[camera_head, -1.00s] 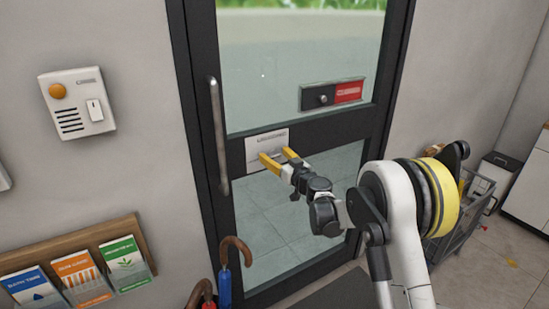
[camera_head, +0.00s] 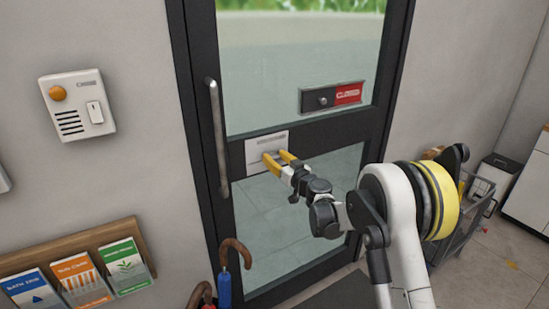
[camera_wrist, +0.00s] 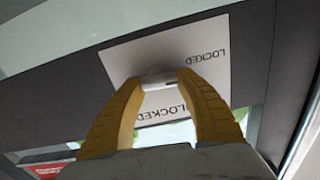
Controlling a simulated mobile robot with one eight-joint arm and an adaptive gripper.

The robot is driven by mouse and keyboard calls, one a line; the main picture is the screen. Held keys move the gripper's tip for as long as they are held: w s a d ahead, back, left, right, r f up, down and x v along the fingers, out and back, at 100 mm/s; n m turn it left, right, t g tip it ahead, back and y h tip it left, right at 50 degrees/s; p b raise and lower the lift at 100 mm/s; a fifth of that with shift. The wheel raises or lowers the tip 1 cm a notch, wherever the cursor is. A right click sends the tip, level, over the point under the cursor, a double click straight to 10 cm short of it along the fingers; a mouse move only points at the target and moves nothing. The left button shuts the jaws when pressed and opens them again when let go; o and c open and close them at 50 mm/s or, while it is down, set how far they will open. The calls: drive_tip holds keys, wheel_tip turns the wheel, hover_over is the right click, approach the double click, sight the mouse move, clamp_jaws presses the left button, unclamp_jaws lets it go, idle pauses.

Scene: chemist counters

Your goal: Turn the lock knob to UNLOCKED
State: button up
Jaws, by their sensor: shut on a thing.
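The lock plate (camera_head: 257,145) is a pale panel on the dark crossbar of the glass door, and it also shows in the wrist view (camera_wrist: 127,58). The wrist view shows the word LOCKED near its upper right and more lettering, partly hidden, below the knob. The lock knob (camera_wrist: 157,78) is a small pale grip in the middle of the plate. My gripper (camera_wrist: 164,80) has its two yellow fingers closed on the knob, one on each side. In the head view my gripper (camera_head: 276,157) is at the plate, and its fingers hide the knob.
A vertical door handle (camera_head: 218,135) is left of the plate. A black and red CLOSED sign (camera_head: 332,97) is above right. Umbrellas (camera_head: 224,285) stand below left. A wire cart (camera_head: 470,215) is at the right.

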drive_tip(key=m, duration=0.4)
drive_tip(key=shift+w+d, duration=0.1)
drive_tip(key=m, duration=0.4)
drive_tip(key=shift+m, duration=0.3)
drive_tip(key=m, duration=0.4)
drive_tip(key=shift+w+d+f, duration=0.1)
drive_tip(key=shift+f, duration=0.05)
drive_tip(key=shift+f+m, duration=0.1)
drive_tip(key=shift+m, duration=2)
drive_tip(key=o, duration=1.2)
